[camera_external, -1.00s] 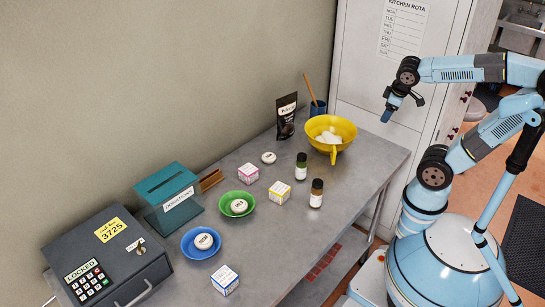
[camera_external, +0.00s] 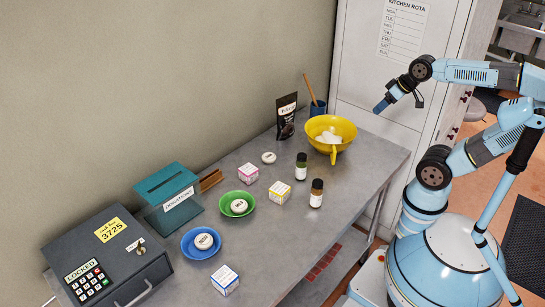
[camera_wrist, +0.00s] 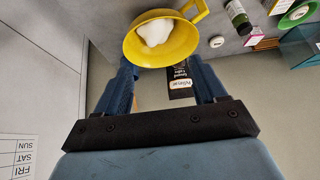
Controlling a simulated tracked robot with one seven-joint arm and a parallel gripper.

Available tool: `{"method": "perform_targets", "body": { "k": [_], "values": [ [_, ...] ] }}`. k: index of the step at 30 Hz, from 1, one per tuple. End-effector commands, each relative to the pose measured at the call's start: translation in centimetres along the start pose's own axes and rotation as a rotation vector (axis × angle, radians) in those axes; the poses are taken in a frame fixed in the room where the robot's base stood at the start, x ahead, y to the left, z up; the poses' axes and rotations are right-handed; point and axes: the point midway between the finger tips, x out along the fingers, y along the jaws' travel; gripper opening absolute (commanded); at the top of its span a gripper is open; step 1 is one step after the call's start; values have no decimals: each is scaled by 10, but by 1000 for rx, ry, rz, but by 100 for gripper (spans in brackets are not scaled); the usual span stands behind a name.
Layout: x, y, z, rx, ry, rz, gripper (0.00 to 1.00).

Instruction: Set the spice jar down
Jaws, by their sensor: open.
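Two small dark-capped spice jars stand upright on the metal table: one with green contents (camera_external: 301,167) and one with brown contents (camera_external: 316,194). I cannot tell which one the task means. A jar also shows at the top of the wrist view (camera_wrist: 238,17). My gripper (camera_external: 381,106) is raised to the right of the table's far end, beyond the yellow bowl, and apart from both jars. In the wrist view its two blue fingers (camera_wrist: 160,78) are spread with nothing held between them.
A yellow bowl (camera_external: 345,144) with white contents stands nearest my gripper, beside a black pouch (camera_external: 286,117) and a blue cup (camera_external: 318,108). Small boxes, green (camera_external: 252,205) and blue (camera_external: 187,247) bowls, a donations box (camera_external: 170,196) and a lockbox (camera_external: 108,260) stand farther left.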

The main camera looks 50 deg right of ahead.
Motion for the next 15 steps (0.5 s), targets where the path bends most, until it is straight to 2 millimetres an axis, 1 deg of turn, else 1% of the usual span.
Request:
{"method": "perform_targets", "body": {
  "k": [1, 2, 6, 8, 9, 12, 15],
  "values": [
    [10, -16, -10, -16, 20, -44, 70],
    [15, -26, -17, -22, 40, -73, 70],
    [40, -80, -51, -30, 141, -209, 70],
    [50, -103, -62, -22, 182, -255, 70],
    [56, -117, -69, -16, 208, -282, 70],
    [71, -150, -83, 11, 267, -333, 70],
    [86, -180, -92, 45, 321, -359, 70]
  ]
}}
